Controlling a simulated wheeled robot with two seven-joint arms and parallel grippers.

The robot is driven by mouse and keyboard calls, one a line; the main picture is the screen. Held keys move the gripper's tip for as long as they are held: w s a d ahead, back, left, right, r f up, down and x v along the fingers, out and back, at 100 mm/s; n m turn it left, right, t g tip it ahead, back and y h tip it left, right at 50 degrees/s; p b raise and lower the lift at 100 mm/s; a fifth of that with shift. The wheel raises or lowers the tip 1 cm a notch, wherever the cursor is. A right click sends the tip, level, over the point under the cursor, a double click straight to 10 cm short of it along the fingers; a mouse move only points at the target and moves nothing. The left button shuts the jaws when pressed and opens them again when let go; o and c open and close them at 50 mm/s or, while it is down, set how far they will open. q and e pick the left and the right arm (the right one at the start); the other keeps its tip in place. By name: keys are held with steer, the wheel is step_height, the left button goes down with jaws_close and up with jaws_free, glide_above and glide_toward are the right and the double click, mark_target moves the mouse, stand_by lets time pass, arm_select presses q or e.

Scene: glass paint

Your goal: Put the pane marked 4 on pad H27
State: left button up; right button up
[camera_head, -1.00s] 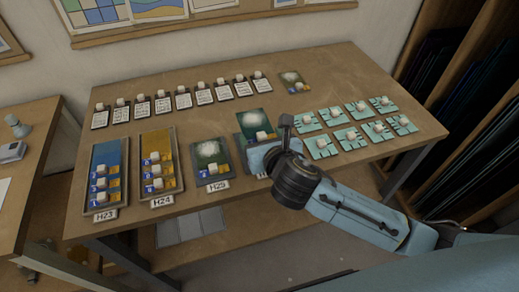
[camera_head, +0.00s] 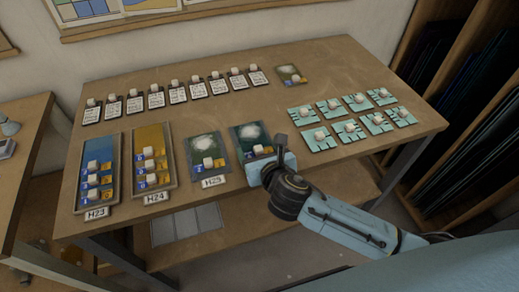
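My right gripper (camera_head: 281,146) hangs over the front edge of the table, at the right side of a dark green pane (camera_head: 250,134) with a pale cloudy patch and a white knob. Its pale body hides this fourth pad's label and near corner, and I cannot see whether its fingers are closed. Left of it are pads H25 (camera_head: 213,182), H24 (camera_head: 156,197) and H23 (camera_head: 96,213), each holding marked panes or tiles with white knobs. No label H27 is readable, and I cannot make out which pane is marked 4. My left gripper is out of view.
Several white cards (camera_head: 178,92) with knobs line the back. A small dark tile (camera_head: 290,73) lies at the back right. Several teal tiles (camera_head: 320,138) with knobs stand in two rows to the right. The middle of the table is bare.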

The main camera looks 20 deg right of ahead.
steer(key=o, duration=0.3)
steer(key=shift+o, duration=0.2)
steer(key=shift+s+r, duration=0.2)
steer(key=p+v, duration=0.1)
steer(key=v, duration=1)
steer(key=shift+s+p, duration=0.3)
steer(key=shift+p, duration=0.05)
steer(key=shift+r, duration=0.1)
